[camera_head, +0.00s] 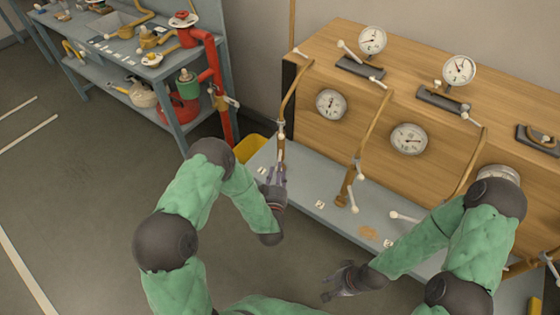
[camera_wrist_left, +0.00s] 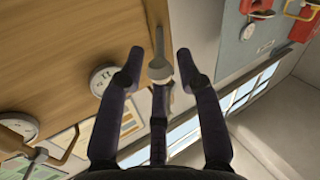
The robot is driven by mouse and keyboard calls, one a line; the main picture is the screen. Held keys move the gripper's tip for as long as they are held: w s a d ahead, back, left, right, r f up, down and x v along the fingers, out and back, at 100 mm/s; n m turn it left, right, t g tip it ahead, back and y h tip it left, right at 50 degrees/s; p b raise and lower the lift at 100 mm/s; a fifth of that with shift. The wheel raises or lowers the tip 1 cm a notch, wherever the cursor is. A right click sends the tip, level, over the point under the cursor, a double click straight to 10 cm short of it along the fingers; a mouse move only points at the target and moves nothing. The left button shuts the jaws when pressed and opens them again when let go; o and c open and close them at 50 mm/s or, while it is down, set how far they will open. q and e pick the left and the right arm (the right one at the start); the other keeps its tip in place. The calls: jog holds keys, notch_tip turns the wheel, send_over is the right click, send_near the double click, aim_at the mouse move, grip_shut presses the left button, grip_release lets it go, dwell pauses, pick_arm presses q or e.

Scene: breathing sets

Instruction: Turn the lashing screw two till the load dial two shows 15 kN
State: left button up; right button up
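Lashing screws run down the front of a wooden crate (camera_head: 345,150). The middle one (camera_head: 354,180), beside the shelf label reading 2, has a pale cross handle at its lower end. My left gripper (camera_head: 277,172) is at the left screw (camera_head: 283,122). In the left wrist view its fingers (camera_wrist_left: 158,62) are apart, on either side of a pale knobbed part (camera_wrist_left: 160,70); contact is not visible. Round dials sit on the crate front, including the middle one (camera_head: 409,139); their readings are too small to tell. My right gripper (camera_head: 335,284) is open and empty, in front of the shelf.
More dials stand on the crate top (camera_head: 459,71). A grey shelf (camera_head: 300,185) runs along the crate's foot. A workbench with valves (camera_head: 125,45) and a red pipe (camera_head: 216,75) stand at the left. A yellow bin (camera_head: 249,148) is behind my left arm. Open floor lies in front.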

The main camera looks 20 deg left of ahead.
aim_at(281, 150)
pick_arm(q)
jog(key=shift+w+a+b, duration=0.15)
jog(key=shift+w+b, duration=0.05)
jog(key=shift+w, duration=0.8)
jog(key=shift+w+a+b, duration=0.2)
jog(key=shift+w+b, duration=0.05)
jog(key=shift+w, duration=0.7)
jog(key=shift+w+a+b, duration=0.15)
jog(key=shift+w+b, duration=0.05)
jog(key=shift+w, duration=0.8)
grip_shut()
